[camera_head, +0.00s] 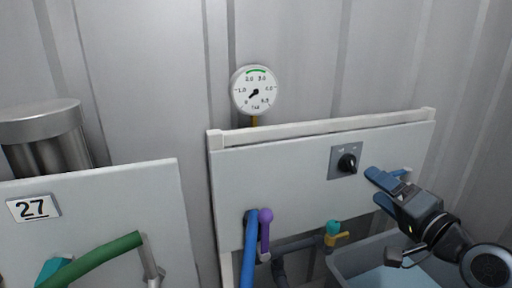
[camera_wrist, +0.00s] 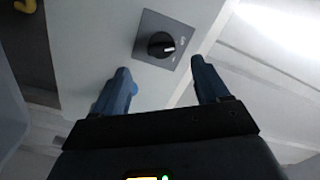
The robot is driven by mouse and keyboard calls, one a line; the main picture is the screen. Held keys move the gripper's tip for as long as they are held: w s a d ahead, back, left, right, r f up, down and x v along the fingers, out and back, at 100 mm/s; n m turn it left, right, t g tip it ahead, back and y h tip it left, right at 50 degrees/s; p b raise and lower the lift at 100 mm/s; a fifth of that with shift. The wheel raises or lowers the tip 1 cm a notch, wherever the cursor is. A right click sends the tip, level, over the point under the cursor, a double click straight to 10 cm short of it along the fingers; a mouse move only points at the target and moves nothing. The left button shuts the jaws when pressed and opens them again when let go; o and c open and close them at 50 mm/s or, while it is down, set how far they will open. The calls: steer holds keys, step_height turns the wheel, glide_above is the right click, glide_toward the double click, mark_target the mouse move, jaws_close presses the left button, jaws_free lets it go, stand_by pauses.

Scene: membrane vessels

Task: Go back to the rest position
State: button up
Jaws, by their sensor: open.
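My gripper (camera_head: 377,187) is at the right in the head view, in front of the white panel (camera_head: 285,185). Its two blue fingers are apart, with nothing between them. They point at the panel, a little to the right of and below a black rotary knob (camera_head: 347,163) on a grey square plate. In the wrist view the open fingers (camera_wrist: 163,85) show at left and right. The knob (camera_wrist: 161,45) is beyond and between them, and a gap shows between it and the fingertips.
A round gauge (camera_head: 255,90) is above the panel. A purple-handled lever (camera_head: 265,230), a blue hose (camera_head: 250,255) and a small yellow tap with a teal knob (camera_head: 334,233) are below. A grey basin (camera_head: 350,262) is under my gripper. A panel marked 27 (camera_head: 33,208) stands left.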

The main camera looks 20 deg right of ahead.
steer(key=shift+f, duration=0.1)
steer(key=s+a+f+n+g+h, duration=0.1)
steer(key=s+a+f+n, duration=0.1)
steer(key=s+a+f, duration=0.5)
steer(key=s+a+f+n+g+h, duration=0.1)
steer(key=s+a+f+n+g, duration=0.1)
steer(key=s+f, duration=0.55)
steer(key=s+a+r+n, duration=0.1)
steer(key=s+a+n, duration=0.1)
steer(key=s, duration=0.5)
steer(key=s+a+r+n+y+p, duration=0.1)
steer(key=s+a+r+n, duration=0.1)
steer(key=s, duration=0.5)
steer(key=s+a+r+n+y, duration=0.1)
steer(key=s+a+n, duration=0.2)
steer(key=s, duration=0.4)
steer(key=shift+a+r+n, duration=0.4)
steer(key=shift+a, duration=0.15)
